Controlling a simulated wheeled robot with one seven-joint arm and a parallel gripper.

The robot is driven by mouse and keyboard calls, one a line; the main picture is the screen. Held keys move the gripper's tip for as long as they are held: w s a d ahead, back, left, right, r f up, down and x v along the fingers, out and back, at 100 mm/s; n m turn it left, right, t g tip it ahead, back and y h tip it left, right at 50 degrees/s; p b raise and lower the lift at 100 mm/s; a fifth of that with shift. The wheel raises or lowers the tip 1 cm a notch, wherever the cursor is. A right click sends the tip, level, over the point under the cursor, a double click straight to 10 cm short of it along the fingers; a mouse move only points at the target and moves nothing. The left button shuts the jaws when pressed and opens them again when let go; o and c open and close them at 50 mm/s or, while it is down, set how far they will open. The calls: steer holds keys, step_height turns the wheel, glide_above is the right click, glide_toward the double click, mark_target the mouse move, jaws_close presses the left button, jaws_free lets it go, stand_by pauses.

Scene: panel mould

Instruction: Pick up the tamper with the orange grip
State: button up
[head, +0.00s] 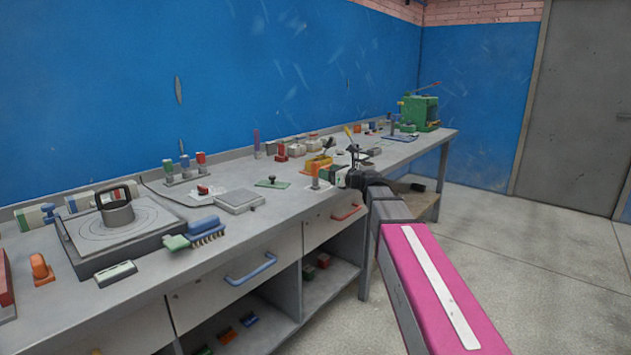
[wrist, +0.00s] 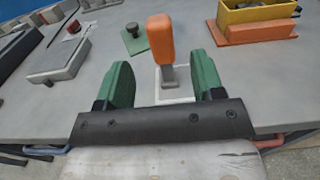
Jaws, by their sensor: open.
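The tamper (wrist: 160,40) has an upright orange grip on a short grey stem above a pale square base or plate. In the wrist view it stands between the two green fingers of my gripper (wrist: 161,62), apart from both as far as I can see. My gripper is open and holds nothing. In the head view the small orange tamper (head: 315,171) stands near the front edge of the bench, just left of my gripper (head: 335,176). The lower part of the tamper is partly hidden there.
A yellow box on an orange base (wrist: 260,22) stands behind and to the right. A green plate with a knob (wrist: 134,38) and a grey slab (wrist: 58,60) lie to the left. Another orange-handled piece (head: 41,268) sits at the bench's far left.

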mark_target(315, 169)
steer(key=shift+x, duration=3.5)
steer(key=shift+f, duration=0.2)
steer(key=c, duration=1)
